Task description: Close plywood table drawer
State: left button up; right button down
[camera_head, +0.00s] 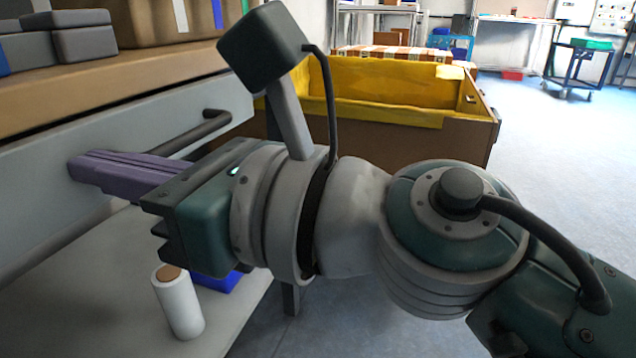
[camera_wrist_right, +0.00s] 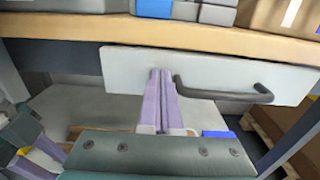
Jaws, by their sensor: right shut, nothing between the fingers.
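The drawer's pale grey front panel (camera_head: 40,165) runs under the plywood tabletop (camera_head: 110,85) at the left of the head view. It also shows in the right wrist view (camera_wrist_right: 125,75), with a dark bar handle (camera_wrist_right: 225,94) on it. A narrow dark gap lies between tabletop and panel; I cannot tell how far out the drawer is. My right gripper (camera_head: 75,168) is shut and empty. Its purple fingertips (camera_wrist_right: 160,73) are at the panel, left of the handle in the wrist view, and appear to touch it.
Grey boxes (camera_head: 82,42) and a cardboard box (camera_head: 165,22) stand on the tabletop. A white roll (camera_head: 178,305) and a blue item (camera_head: 217,282) are on the lower shelf (camera_head: 90,310). A large yellow-lined crate (camera_head: 390,105) stands behind.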

jog(key=shift+b+x, duration=0.3)
jog(key=shift+x, duration=0.95)
jog(key=shift+d+f, duration=0.15)
jog(key=shift+f, duration=0.05)
